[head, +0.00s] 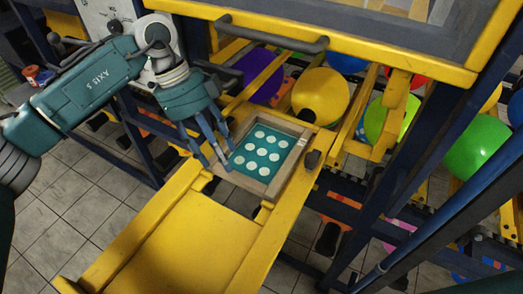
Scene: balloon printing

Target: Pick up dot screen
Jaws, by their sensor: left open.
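The dot screen (262,153) is a small wooden frame with a teal mesh and several white dots. It lies in the yellow frame of the machine, at the middle of the head view. My left gripper (218,158) reaches down from the upper left. Its fingers are open and point down at the screen's left edge. Whether they touch the frame cannot be told. My right gripper is not in view.
A yellow tray (180,245) extends toward the front. A yellow balloon (321,96) is just behind the screen, with purple and green balloons nearby. A dark handle bar (270,38) and yellow-rimmed panel hang above. Dark blue posts stand right.

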